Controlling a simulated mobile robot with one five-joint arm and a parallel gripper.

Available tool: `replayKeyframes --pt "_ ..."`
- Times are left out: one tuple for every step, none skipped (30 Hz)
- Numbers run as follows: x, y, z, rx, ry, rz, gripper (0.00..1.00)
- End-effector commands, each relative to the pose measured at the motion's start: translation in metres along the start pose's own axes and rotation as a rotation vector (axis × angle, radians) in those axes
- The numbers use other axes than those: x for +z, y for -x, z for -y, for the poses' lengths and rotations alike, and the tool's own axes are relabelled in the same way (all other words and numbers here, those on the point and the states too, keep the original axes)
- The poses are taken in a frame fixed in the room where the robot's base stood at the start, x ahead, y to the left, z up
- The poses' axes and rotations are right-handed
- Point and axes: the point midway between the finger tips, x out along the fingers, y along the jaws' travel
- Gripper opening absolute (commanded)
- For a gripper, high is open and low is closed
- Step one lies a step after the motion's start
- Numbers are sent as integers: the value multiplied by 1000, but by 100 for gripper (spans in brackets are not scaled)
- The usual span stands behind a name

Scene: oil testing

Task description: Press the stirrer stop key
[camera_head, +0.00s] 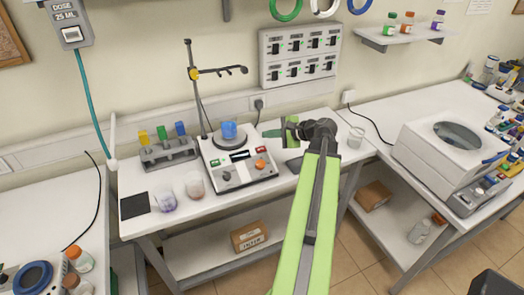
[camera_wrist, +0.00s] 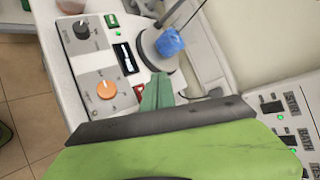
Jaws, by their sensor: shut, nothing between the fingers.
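The stirrer (camera_head: 236,178) is a white unit with a round plate at the back, and a blue beaker (camera_head: 229,131) stands on the plate. In the wrist view its front panel (camera_wrist: 88,60) has a dark knob, an orange knob (camera_wrist: 106,89), a display (camera_wrist: 125,58) and a green key (camera_wrist: 111,20). A red key (camera_wrist: 139,90) lies beside the orange knob, partly hidden by my gripper. My gripper (camera_head: 270,133) is shut and empty, at the stirrer's right side. In the wrist view its green fingertips (camera_wrist: 157,88) appear close to the red key; contact cannot be told.
A stand (camera_head: 195,88) with a yellow clamp rises behind the stirrer. A rack with coloured caps (camera_head: 168,151) and two beakers stand to the left. A switch panel (camera_head: 299,55) is on the wall.

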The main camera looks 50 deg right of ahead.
Motion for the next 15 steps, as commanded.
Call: replayKeyframes --pt "-5 -8 -7 1 1 1 0" --pt "-7 -11 -9 1 1 1 0" --pt "-10 -15 -13 1 1 2 0" --pt "-12 -18 -15 1 2 2 0" --pt "-14 -22 -18 2 2 2 0" --pt "-17 -26 -21 2 2 2 0" --pt "-20 -30 -23 2 2 2 0" --pt "-22 -33 -25 2 2 2 0" --pt "-25 -37 -28 2 2 3 0" --pt "-27 -40 -31 2 2 3 0" --pt "-29 -43 -33 2 2 3 0" --pt "-32 -47 -35 2 2 3 0" --pt "-33 -49 -37 2 2 3 0" --pt "-34 -51 -38 2 2 3 0" --pt "-36 -53 -39 2 2 3 0"
